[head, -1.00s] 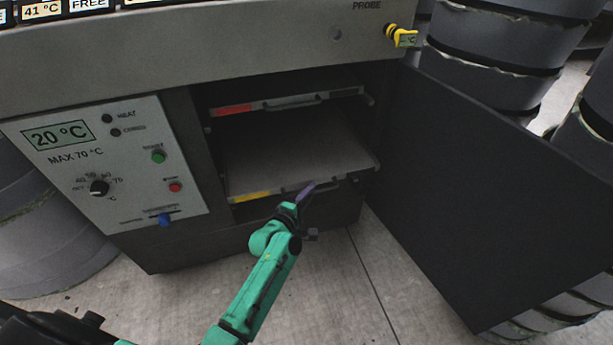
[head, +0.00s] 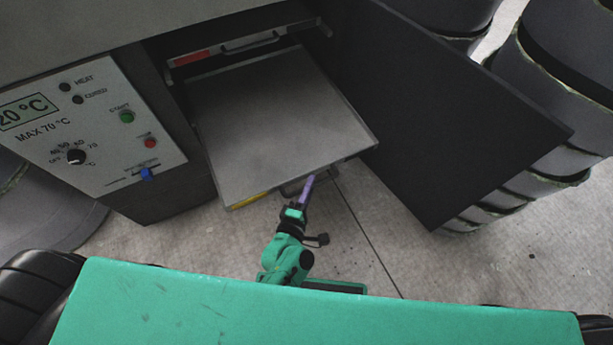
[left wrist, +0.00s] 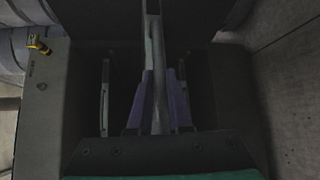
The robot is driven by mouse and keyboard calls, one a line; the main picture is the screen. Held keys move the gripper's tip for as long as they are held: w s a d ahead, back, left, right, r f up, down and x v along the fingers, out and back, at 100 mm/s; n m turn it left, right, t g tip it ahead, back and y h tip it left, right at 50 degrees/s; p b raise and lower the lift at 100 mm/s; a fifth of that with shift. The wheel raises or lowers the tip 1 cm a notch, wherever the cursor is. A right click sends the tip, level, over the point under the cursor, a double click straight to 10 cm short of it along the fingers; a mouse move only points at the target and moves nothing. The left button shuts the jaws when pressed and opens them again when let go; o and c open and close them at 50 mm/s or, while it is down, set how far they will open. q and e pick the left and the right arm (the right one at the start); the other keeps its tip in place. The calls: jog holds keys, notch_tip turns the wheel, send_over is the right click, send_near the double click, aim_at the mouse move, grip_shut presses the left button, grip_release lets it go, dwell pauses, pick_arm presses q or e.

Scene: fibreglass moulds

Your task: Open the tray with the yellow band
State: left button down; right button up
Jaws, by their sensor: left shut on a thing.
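The tray with the yellow band (head: 270,120) stands pulled well out of the cabinet, its flat grey plate empty. Its yellow band (head: 250,201) shows on the left of the front edge. My left gripper (head: 306,190), with purple fingers, is at the handle in the middle of that edge and shut on it. In the left wrist view the two fingers (left wrist: 159,105) stand either side of a grey bar that belongs to the tray front. The handle is largely hidden by the gripper. My right gripper is not in view.
The red-banded tray (head: 240,45) sits above, inside the cabinet. The dark cabinet door (head: 440,110) stands open on the right. The control panel (head: 85,135) is on the left. Stacked round grey moulds (head: 560,70) stand beyond the door. Bare concrete floor lies below the tray.

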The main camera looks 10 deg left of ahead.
pick_arm(q)
jog(key=c, duration=0.8)
grip_release()
jog(key=shift+c, duration=0.2)
jog(key=p+v, duration=0.1)
jog(key=v, duration=1.3)
jog(key=shift+s, duration=0.3)
jog(key=shift+a, duration=0.15)
